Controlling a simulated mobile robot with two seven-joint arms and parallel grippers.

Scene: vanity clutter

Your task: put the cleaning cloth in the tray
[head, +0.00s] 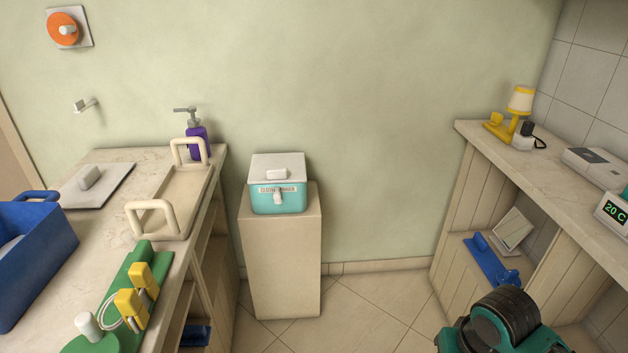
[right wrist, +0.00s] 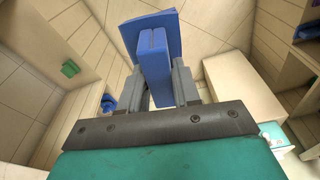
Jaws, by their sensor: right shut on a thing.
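My right gripper (right wrist: 158,85) is shut on a blue folded piece, which I take to be the cleaning cloth (right wrist: 152,45); its wider flat part stands out beyond the fingertips. In the head view only a dark and teal part of my right arm shows at the bottom right, and the cloth is not visible there. The tray (head: 182,206) is pale and shallow, with two upright cream handles, and lies on the left counter. Its visible floor looks empty. My right gripper is well away from it. My left gripper is not in view.
The left counter holds a purple soap dispenser (head: 198,140), a green board with yellow pieces (head: 130,300) and a blue bin (head: 35,255). A teal box (head: 278,195) stands on a pedestal (head: 280,255). The right counter (head: 540,160) carries a yellow lamp (head: 520,100). Open floor lies between.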

